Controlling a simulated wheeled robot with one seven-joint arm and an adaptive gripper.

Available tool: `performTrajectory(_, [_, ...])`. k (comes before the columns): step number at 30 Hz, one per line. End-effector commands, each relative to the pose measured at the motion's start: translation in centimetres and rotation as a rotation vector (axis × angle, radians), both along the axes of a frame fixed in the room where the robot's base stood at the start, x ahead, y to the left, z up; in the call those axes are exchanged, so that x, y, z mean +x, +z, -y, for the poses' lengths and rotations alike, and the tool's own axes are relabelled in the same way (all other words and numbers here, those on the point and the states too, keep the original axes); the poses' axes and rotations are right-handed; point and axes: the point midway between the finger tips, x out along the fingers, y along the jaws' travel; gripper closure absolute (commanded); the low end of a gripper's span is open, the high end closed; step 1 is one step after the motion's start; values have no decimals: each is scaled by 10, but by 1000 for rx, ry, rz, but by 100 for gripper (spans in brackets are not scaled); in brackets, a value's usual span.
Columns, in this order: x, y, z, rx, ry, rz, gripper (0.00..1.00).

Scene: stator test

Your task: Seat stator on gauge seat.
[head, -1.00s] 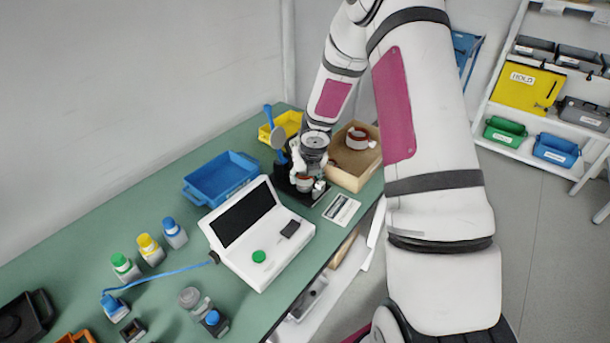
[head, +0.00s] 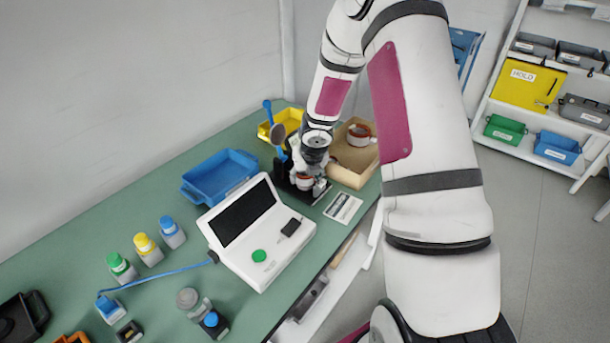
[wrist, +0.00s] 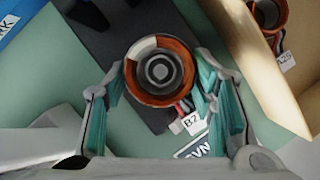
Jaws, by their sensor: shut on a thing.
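The stator (wrist: 133,80) is an orange-brown ring with a pale inner section. It carries a tag reading something like "B2". My gripper (wrist: 160,90) is shut on it, one finger at each side, in the wrist view. The stator sits over or on a dark fixture plate (wrist: 105,35); a round grey concentric part shows through its centre. I cannot tell whether the ring rests fully on the seat. In the head view the stator (head: 305,182) shows as a small orange patch under my gripper (head: 306,178), at the black fixture (head: 281,178).
A cardboard box (head: 346,178) right of the fixture holds another orange ring (head: 359,134), tagged "A25" in the wrist view. A blue tray (head: 219,178), a white tester with a screen (head: 262,235), a yellow bin (head: 290,117) and a small card (head: 343,208) stand close by.

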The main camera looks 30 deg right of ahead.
Motion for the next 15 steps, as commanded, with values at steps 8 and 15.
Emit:
performTrajectory(8, [-1, -2, 1, 0, -3, -3, 90])
performTrajectory(15, [-2, -2, 2, -2, -5, -5, 26])
